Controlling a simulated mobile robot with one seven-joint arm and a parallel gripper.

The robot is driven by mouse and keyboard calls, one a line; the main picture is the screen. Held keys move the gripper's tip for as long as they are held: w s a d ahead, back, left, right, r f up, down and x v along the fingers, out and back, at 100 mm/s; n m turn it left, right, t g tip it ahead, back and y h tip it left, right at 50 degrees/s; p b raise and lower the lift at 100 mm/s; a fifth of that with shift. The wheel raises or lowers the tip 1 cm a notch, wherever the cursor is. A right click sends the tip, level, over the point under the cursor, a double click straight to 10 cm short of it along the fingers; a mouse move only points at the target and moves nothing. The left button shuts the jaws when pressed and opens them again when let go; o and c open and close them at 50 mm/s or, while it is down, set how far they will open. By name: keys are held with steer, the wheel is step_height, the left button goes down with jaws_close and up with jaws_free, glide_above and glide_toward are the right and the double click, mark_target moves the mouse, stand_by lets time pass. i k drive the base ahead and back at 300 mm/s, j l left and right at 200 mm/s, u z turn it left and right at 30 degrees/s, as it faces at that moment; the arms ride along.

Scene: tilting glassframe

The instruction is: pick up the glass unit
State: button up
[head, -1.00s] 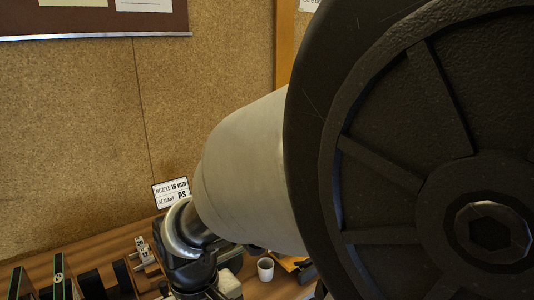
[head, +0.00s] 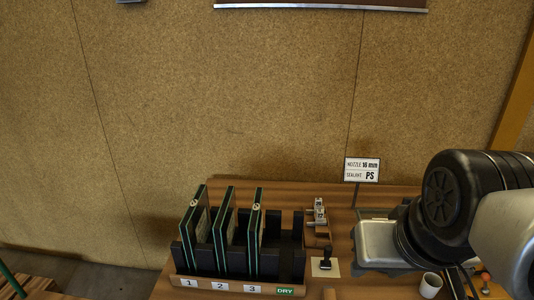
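Three framed glass units with dark edges and green trim stand upright, side by side, in a dark slotted rack (head: 293,250): a left one (head: 194,218), a middle one (head: 223,222) and a right one (head: 254,228). The rack's wooden front carries the labels 1, 2, 3 and a green DRY label (head: 285,291). Which unit the task means cannot be told from the picture. My arm fills the right edge, well to the right of the rack.
A sign (head: 361,169) reads nozzle 16 mm, sealant PS. A grey metal box (head: 378,242), partly behind my arm, a black-handled stamp (head: 325,262), a small metal device (head: 317,212) and a white cup (head: 430,285) are on the wooden bench. A cork wall (head: 230,100) stands behind.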

mark_target(225, 228)
steer(key=j, duration=0.8)
steer(key=i+j, duration=0.1)
steer(key=j, duration=0.7)
